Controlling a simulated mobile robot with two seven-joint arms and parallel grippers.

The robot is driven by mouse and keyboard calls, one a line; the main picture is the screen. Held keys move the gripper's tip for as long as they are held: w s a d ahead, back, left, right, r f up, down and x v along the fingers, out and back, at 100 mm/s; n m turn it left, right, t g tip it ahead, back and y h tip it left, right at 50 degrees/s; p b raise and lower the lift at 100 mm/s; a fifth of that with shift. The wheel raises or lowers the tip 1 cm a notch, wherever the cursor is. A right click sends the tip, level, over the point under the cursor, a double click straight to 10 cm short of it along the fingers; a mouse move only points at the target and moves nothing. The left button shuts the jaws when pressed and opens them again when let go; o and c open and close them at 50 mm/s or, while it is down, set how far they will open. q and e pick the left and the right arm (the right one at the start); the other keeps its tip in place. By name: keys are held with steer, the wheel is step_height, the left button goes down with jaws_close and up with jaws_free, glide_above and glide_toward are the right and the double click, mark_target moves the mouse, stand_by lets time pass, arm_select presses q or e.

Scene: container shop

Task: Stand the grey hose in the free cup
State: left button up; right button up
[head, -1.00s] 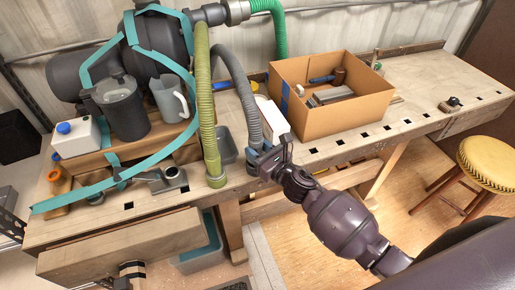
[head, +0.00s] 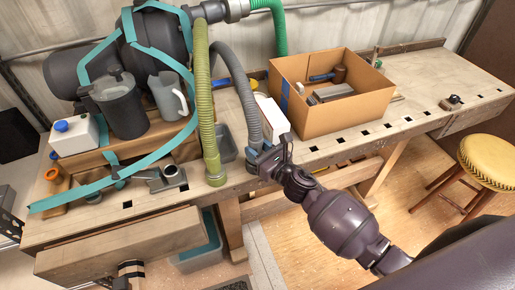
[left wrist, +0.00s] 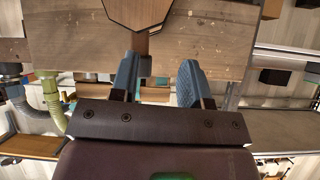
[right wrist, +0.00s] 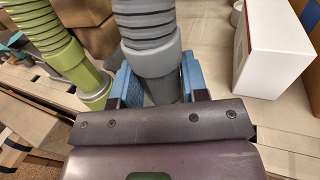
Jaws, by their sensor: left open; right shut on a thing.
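The ribbed grey hose (head: 243,100) hangs from the dark machine and curves down to the bench's front edge. My right gripper (head: 262,160) is shut on its smooth lower end, which also shows between the blue fingers in the right wrist view (right wrist: 150,50). The hose's tip is hidden behind the gripper. A round grey cup-like fitting (head: 173,174) stands on the bench left of the green hose; I cannot tell for sure that it is the free cup. My left gripper (left wrist: 158,78) is open and empty in the left wrist view, and is not in the head view.
An olive-green hose (head: 207,100) hangs just left of the grey one. A white box (head: 268,120) stands close to its right, before a cardboard box (head: 340,118). A grey jug (head: 168,97), dark pitcher (head: 122,107) and white canister (head: 75,136) stand left.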

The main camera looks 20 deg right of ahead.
steer(key=shift+f, duration=0.1)
stand_by(0.5)
steer(key=shift+f, duration=0.15)
steer(key=shift+f+b, duration=0.1)
steer(key=shift+b, duration=0.25)
steer(key=shift+f, duration=0.25)
steer(key=o, duration=1.2)
